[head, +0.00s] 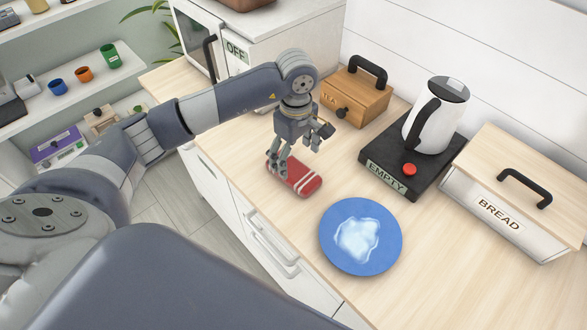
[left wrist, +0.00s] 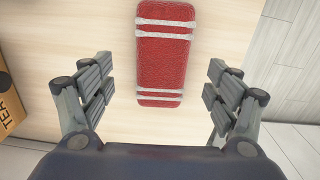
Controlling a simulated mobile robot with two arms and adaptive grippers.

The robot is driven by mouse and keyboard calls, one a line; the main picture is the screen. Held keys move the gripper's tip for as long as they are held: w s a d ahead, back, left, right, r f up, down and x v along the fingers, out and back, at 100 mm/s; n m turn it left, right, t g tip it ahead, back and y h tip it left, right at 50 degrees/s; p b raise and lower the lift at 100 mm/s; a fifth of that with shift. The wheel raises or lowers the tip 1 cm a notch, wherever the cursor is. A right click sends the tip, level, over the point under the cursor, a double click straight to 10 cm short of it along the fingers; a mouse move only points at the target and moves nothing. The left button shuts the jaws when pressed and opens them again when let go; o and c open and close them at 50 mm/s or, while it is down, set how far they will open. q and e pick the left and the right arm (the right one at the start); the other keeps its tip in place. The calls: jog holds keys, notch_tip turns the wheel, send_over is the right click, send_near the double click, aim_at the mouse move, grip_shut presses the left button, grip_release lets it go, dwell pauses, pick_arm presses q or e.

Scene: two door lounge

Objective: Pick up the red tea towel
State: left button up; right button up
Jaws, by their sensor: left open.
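The red tea towel (head: 306,187) with white stripes lies folded on the wooden counter near its front edge, and part of it is hidden by my gripper. It also shows in the left wrist view (left wrist: 162,68), lying between the lines of the two fingers and ahead of them. My left gripper (head: 297,152) is over the towel, pointing down, with its fingers apart. Whether a fingertip touches the towel I cannot tell. My right gripper is not in view.
A blue plate (head: 384,261) with a pale patch lies just right of the towel. Behind stand a wooden tea box (head: 368,98), a kettle (head: 425,132) on a black base marked EMPTY (head: 373,171), and a bread bin (head: 545,181). Drawers (head: 240,222) are below the counter.

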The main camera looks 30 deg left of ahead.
aim_at(293, 169)
pick_arm(q)
jog(key=f+p, duration=0.1)
jog(key=f, duration=0.1)
jog(key=f+p, duration=0.2)
jog(key=f, duration=0.1)
jog(key=shift+s+a+f, duration=0.1)
jog(key=shift+s+a, duration=0.05)
jog(key=shift+a, duration=0.05)
jog(key=shift+f, duration=0.35)
jog(key=c, duration=1.1)
